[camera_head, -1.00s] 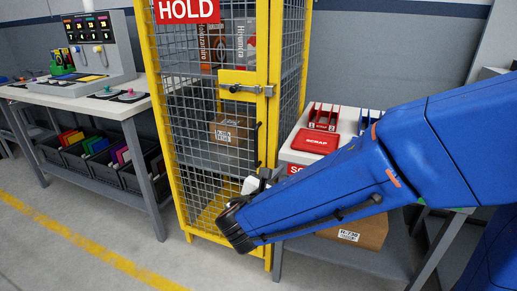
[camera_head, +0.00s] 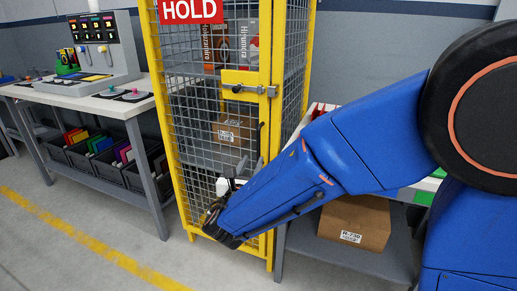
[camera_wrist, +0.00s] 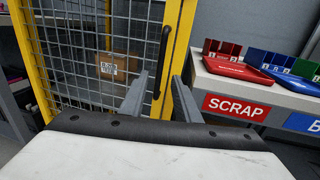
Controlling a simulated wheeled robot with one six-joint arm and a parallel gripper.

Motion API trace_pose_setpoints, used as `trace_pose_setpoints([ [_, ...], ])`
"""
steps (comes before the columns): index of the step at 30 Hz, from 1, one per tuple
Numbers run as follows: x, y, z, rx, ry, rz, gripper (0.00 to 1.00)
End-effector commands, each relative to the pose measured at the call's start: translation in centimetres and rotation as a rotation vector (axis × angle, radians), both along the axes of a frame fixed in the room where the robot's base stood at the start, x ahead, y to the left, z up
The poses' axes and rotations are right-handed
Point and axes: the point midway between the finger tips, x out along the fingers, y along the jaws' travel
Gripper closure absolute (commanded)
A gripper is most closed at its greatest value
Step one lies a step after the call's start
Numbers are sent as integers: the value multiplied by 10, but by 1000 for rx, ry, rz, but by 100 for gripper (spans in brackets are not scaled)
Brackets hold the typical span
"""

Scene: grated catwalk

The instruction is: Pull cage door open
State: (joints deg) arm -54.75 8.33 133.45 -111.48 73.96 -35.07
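The cage door (camera_head: 222,130) is a yellow frame with wire mesh and looks closed. Its black vertical handle (camera_wrist: 162,62) is on the right side of the door. The handle also shows in the head view (camera_head: 259,145), partly behind my arm. A grey bolt latch (camera_head: 245,89) sits on a yellow plate above it. My gripper (camera_wrist: 160,78) is open and empty, its two grey fingers apart. In the wrist view the handle appears between and beyond the fingertips, without visible contact.
A cardboard box (camera_head: 231,131) is inside the cage. To the right, a bench with a SCRAP label (camera_wrist: 236,107) and red and blue trays stands close to the door edge. A workbench (camera_head: 104,105) stands to the left. The floor before the cage is clear.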

Motion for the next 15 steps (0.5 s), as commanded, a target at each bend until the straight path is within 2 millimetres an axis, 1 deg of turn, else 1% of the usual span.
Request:
trace_pose_setpoints([
  [1,9,-2,-1,-1,1,-3,71],
  [9,52,-9,-1,0,1,-3,71],
  [15,82,-14,-1,1,1,-3,71],
])
